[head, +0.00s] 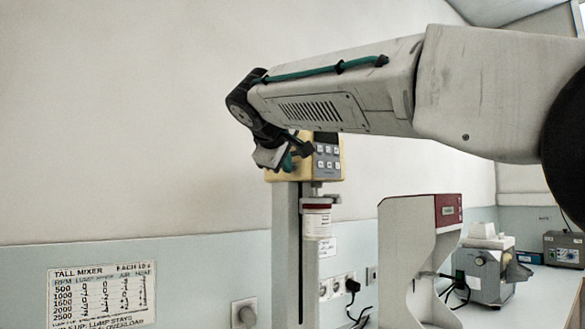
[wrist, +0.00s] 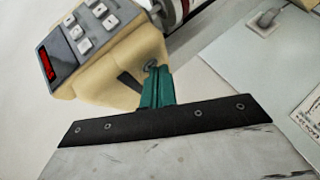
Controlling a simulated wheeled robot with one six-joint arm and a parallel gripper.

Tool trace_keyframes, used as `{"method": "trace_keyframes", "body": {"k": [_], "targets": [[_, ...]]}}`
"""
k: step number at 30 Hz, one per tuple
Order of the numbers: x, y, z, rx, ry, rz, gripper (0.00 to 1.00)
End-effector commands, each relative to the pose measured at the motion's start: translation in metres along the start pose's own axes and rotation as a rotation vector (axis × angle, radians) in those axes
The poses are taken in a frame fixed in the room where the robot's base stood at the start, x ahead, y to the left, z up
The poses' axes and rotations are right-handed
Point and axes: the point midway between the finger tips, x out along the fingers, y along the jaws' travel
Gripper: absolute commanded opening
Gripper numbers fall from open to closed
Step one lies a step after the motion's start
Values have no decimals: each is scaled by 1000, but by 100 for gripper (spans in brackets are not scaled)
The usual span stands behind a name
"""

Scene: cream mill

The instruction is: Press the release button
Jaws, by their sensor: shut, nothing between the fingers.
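The tall mixer's yellow head (head: 335,172) sits on top of a pale column, with a grey keypad on its front. In the wrist view the yellow head (wrist: 110,72) fills the upper left, with its keypad (wrist: 88,32) and a red display. A small round grey button (wrist: 151,65) shows on the head's side, right at the tips of my gripper (wrist: 153,75). My gripper is shut and empty, with green fingers. I cannot tell whether the tips touch the button. In the head view my gripper (head: 290,163) is in front of the head's left part and hides some of it.
The mixer's column (head: 286,250) and a white container with a red band (head: 317,222) stand below the head. A white and dark-red machine (head: 420,260) stands to the right, with a smaller grey machine (head: 486,262) behind. A notice (head: 102,295) hangs at left.

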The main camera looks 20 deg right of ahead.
Motion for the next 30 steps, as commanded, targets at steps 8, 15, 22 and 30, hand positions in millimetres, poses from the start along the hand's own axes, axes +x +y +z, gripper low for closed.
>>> {"method": "trace_keyframes", "body": {"k": [8, 15, 22, 30], "targets": [[-2, -2, -2, -1, 0, 0, 0], [-10, -7, -7, 0, 1, -1, 0], [-10, -8, -7, 0, 0, 0, 0], [-21, -15, -16, -2, 2, -1, 0]]}}
